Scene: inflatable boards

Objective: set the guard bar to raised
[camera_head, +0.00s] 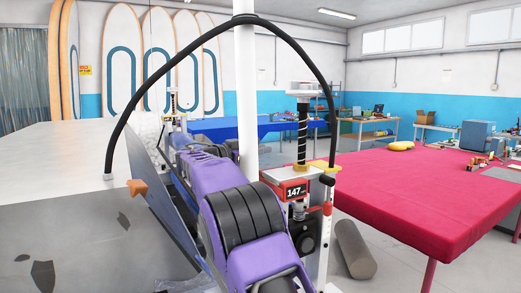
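I cannot tell for sure which part is the guard bar. Purple and black links, seemingly my arm, cover the middle and hide part of the machine. I cannot make out my gripper.
A tilted grey-blue plate (160,205) and an orange star-shaped piece (138,188) are left of the links. A pale table (55,160) lies left, a red-covered table (400,190) right. A grey roll (355,250) lies on the floor between machine and red table.

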